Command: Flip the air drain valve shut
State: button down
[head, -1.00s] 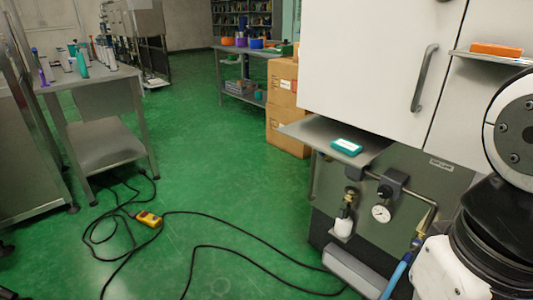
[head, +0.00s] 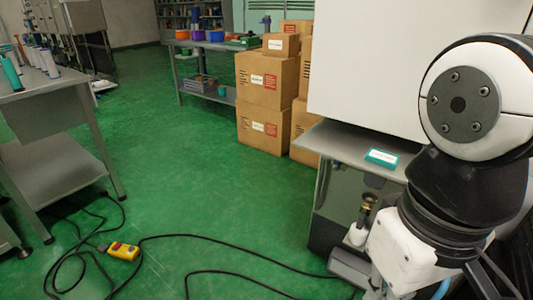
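In the head view, a brass fitting with a white bowl (head: 357,236) hangs under the machine's metal shelf at the right. It may be part of the air line, but I cannot make out a valve lever on it. My arm covers the area just right of it, where a gauge and pipe showed earlier. The air drain valve cannot be picked out. My gripper is not in view; only upper links of my arm show at the right.
The white machine cabinet (head: 415,60) has a metal shelf (head: 335,142) with a teal box (head: 382,158). Stacked cartons (head: 265,80) stand behind it. A black cable and yellow pendant (head: 123,251) lie on the open green floor. A steel table (head: 60,85) stands left.

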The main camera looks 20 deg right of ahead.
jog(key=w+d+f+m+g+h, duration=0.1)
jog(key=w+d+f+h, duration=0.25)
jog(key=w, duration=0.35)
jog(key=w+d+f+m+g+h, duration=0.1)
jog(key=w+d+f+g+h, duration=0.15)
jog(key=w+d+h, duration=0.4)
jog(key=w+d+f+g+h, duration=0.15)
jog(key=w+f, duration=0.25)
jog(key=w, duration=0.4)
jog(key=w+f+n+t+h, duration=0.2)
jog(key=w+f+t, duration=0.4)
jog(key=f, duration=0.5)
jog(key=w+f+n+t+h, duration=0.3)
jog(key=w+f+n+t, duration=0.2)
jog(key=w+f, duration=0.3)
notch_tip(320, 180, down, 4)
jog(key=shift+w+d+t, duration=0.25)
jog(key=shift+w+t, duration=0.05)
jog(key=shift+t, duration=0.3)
